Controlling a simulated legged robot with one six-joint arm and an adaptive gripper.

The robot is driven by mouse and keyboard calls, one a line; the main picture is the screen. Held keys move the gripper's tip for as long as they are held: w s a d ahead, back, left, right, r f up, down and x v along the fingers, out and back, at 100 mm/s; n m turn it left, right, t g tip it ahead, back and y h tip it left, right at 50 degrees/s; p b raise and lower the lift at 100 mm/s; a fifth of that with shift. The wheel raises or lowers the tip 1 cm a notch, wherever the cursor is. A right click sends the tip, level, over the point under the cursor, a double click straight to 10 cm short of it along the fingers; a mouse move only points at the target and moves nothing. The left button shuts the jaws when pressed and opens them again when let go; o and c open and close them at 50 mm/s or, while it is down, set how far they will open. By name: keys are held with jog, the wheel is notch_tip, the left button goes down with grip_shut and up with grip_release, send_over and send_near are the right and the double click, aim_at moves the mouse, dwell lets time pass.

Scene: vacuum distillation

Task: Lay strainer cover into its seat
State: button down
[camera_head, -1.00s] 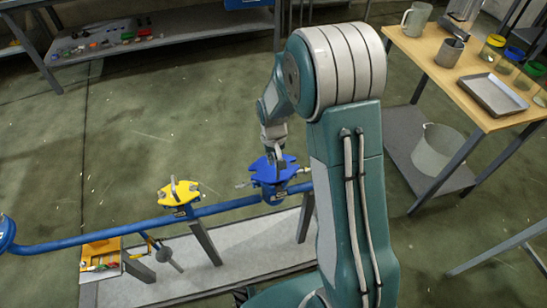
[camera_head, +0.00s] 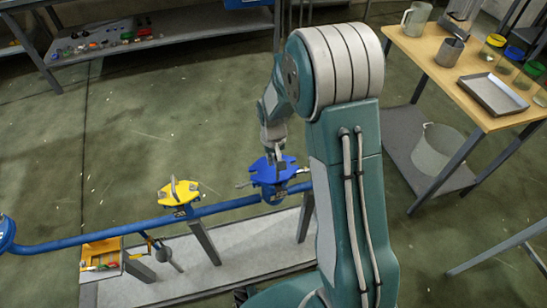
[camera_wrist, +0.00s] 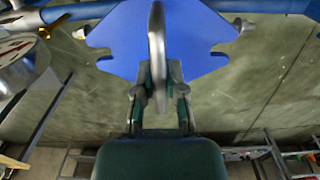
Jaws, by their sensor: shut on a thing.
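The blue strainer cover (camera_head: 264,173) is a notched plate with a metal handle on top. In the head view it is at the blue strainer body (camera_head: 272,196) on the pipe, right of centre. I cannot tell whether it is fully down or just above its seat. In the wrist view the cover (camera_wrist: 115,42) fills the top middle, with its arched handle (camera_wrist: 157,45) rising between the fingers. My gripper (camera_head: 279,160) is shut on this handle; its fingers also show in the wrist view (camera_wrist: 159,92). The seat is hidden under the cover.
A yellow cover (camera_head: 178,194) with a handle sits on another fitting to the left. The blue pipe (camera_head: 130,229) runs above a grey base plate (camera_head: 250,240). An orange tray (camera_head: 101,250) is at lower left. A wooden table (camera_head: 450,80) with vessels stands at right.

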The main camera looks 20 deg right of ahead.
aim_at(273, 157)
jog(key=shift+f, duration=0.5)
jog(key=c, duration=0.6)
grip_release()
jog(key=shift+c, duration=0.2)
notch_tip(273, 157, up, 12)
jog(key=shift+a+f, duration=0.1)
jog(key=shift+a, duration=0.05)
jog(key=s+r+t, duration=0.3)
jog(key=s+r, duration=0.7)
jog(key=r, duration=0.2)
jog(key=s+r+t, duration=0.2)
jog(key=s+r, duration=0.2)
jog(key=s, duration=0.9)
jog(key=shift+r+t, duration=0.15)
jog(key=shift+t, duration=0.15)
